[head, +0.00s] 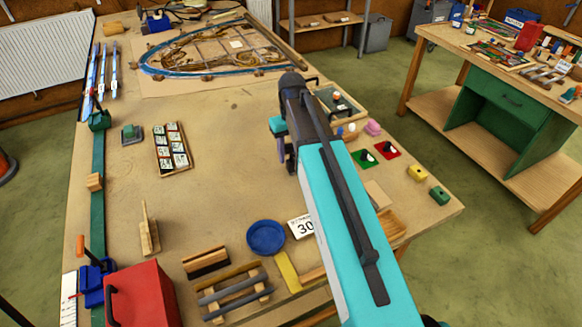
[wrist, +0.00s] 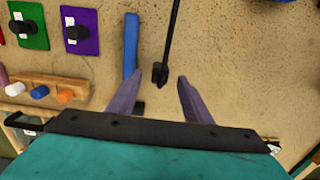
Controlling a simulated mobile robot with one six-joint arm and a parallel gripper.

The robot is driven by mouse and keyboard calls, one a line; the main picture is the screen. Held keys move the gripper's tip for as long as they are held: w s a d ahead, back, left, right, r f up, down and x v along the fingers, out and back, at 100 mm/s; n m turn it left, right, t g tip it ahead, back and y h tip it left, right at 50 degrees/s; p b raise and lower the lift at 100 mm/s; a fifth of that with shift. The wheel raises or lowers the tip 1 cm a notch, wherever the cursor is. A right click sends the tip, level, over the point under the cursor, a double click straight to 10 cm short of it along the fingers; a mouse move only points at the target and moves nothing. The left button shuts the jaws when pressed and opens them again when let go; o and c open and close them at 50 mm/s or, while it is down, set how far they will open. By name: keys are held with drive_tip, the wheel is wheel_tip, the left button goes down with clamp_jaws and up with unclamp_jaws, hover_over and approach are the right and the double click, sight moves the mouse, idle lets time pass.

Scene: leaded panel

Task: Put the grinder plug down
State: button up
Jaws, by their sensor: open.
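The grinder plug, a small black plug (wrist: 160,74) on a black cord, shows in the wrist view against the tan bench top. It is just beyond and between the purple fingers of my open gripper (wrist: 157,88), with clear space on both sides. It looks let go and lying on the bench, though its exact contact is hard to judge. In the head view my gripper (head: 282,150) is low over the middle of the bench, and my arm hides the plug there.
Left in the wrist view are a green square (wrist: 37,42) and a purple square (wrist: 85,46) with black pieces, a blue strip (wrist: 131,45) and a wooden rack (wrist: 20,80) with coloured pegs. Bench left of my gripper is bare up to a sample tray (head: 172,147).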

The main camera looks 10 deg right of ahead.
sight(291, 161)
drive_tip(key=shift+f+b, duration=1.7)
drive_tip(key=shift+f, duration=0.85)
clamp_jaws()
drive_tip(key=shift+r, duration=0.15)
